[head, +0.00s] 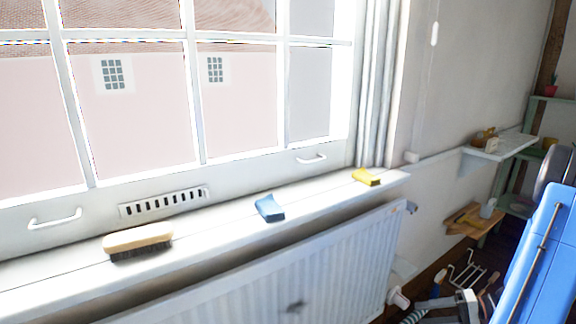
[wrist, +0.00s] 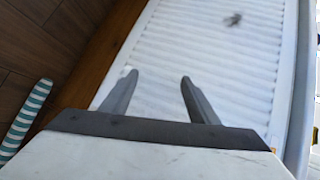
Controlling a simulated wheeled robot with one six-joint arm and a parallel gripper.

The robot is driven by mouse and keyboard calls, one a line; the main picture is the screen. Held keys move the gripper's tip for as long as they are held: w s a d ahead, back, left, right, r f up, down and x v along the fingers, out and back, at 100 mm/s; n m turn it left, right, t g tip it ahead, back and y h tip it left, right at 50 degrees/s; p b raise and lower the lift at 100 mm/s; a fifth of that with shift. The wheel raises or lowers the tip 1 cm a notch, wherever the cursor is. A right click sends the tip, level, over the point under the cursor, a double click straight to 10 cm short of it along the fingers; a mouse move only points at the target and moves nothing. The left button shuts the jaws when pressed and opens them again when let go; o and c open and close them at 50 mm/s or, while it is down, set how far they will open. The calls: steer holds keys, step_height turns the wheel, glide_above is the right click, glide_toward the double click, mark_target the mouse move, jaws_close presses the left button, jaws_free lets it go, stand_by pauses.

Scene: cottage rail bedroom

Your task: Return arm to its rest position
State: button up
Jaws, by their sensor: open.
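My gripper (wrist: 156,84) is open in the wrist view, with its two dark fingers apart and nothing between them. Beyond the fingers is the white ribbed radiator (wrist: 200,60), which also shows below the window in the head view (head: 330,255). I cannot tell the exact gap between the fingers and the radiator.
On the windowsill (head: 215,236) lie a wooden brush (head: 138,240), a blue sponge (head: 269,208) and a yellow sponge (head: 366,177). A white wall shelf (head: 500,147) and a wooden shelf (head: 466,219) stand right. A striped object (wrist: 27,115) lies left in the wrist view.

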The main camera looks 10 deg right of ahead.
steer(key=s+a+r+n+g+h, duration=0.3)
steer(key=a+r+g+h, duration=0.25)
steer(key=a+r, duration=1.05)
steer(key=s+a+r+n+t+h, duration=0.1)
steer(key=s+a+r+t+h, duration=0.3)
steer(key=s+a+r, duration=0.7)
steer(key=s+h, duration=0.1)
steer(key=h, duration=0.1)
steer(key=shift+s+a+n+h, duration=0.15)
steer(key=shift+s+n+h, duration=0.1)
steer(key=shift+n+h, duration=0.15)
